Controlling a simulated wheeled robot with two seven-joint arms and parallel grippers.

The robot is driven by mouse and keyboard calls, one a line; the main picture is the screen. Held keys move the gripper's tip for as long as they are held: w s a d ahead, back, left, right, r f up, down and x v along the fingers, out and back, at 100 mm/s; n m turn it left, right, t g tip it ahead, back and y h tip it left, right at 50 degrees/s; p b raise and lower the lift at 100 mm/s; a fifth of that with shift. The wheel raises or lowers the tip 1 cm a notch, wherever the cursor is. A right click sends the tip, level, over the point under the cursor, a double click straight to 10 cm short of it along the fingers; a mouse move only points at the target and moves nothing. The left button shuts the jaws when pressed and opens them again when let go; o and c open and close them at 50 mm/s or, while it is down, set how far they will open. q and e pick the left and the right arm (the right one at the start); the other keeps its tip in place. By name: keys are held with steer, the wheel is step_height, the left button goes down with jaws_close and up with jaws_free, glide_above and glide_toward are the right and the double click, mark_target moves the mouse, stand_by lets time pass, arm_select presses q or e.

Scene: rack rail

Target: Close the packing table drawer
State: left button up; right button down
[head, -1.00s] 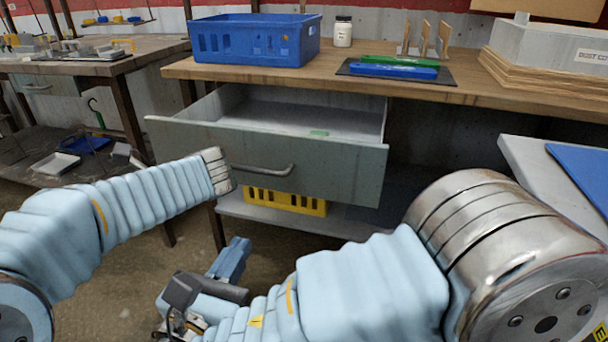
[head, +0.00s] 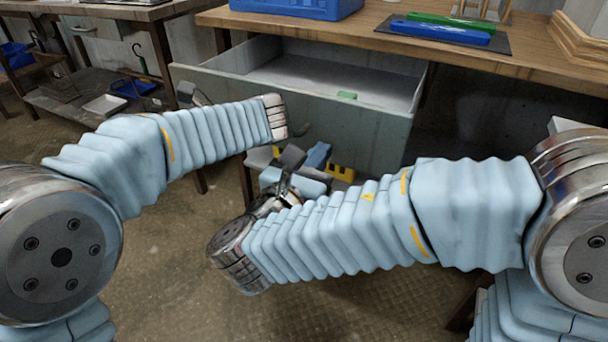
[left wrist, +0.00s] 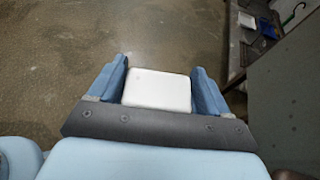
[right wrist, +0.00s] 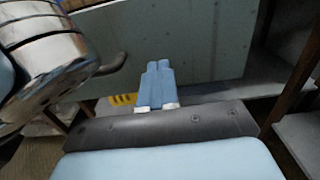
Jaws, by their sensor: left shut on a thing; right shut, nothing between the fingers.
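The grey-green drawer (head: 395,138) stands pulled out below the wooden packing table top (head: 345,38). My left gripper (left wrist: 158,75) is shut on a white block (left wrist: 157,92), beside the drawer front (left wrist: 285,105). My left wrist hides the handle in the head view.
A blue crate (head: 295,8) and blue and green items (head: 440,32) sit on the table top. A yellow crate (head: 341,173) is on the shelf below the drawer. Another workbench (head: 90,12) stands at the back left. Floor at left is open.

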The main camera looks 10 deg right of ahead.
mark_target(333, 138)
steer(key=shift+x, duration=1.5)
steer(key=shift+w, duration=0.1)
arm_select(q)
steer(key=shift+r+p, duration=0.95)
steer(key=shift+p, duration=0.05)
arm_select(e)
steer(key=x, duration=2.8)
steer(key=shift+w+d, duration=0.15)
steer(key=shift+d, duration=0.05)
steer(key=shift+w+d, duration=0.15)
arm_select(q)
steer(key=shift+s+r, duration=0.15)
steer(key=shift+s, duration=0.05)
arm_select(e)
steer(key=shift+r, duration=0.15)
arm_select(q)
steer(key=shift+a, duration=0.1)
arm_select(e)
steer(key=shift+d+r, duration=0.1)
steer(key=shift+d, duration=0.05)
